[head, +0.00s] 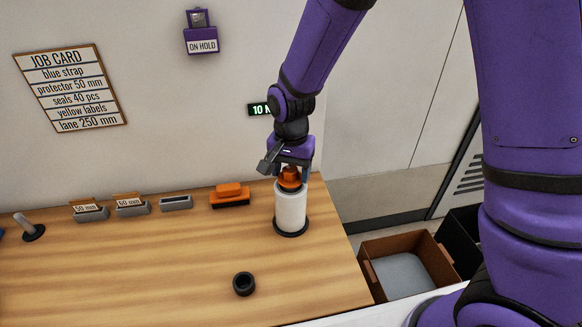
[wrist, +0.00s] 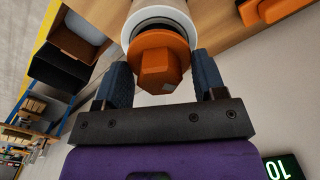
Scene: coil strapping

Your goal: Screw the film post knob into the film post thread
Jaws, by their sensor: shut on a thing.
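The orange film post knob (head: 290,176) sits at the top of the white film roll (head: 290,208), which stands upright on a dark base at the right of the table. My gripper (head: 291,172) comes down from above with its fingers on either side of the knob. In the wrist view the knob (wrist: 161,62) has a hexagonal head and a round flange against the end of the white roll (wrist: 160,15). My gripper (wrist: 162,80) is shut on the knob. The film post thread is hidden under the knob.
A black ring (head: 244,284) lies on the table (head: 150,270) at front centre. An orange-and-black block (head: 230,195) and small grey holders (head: 176,203) line the back. A brown bin (head: 408,262) stands beyond the right edge. The table's middle is clear.

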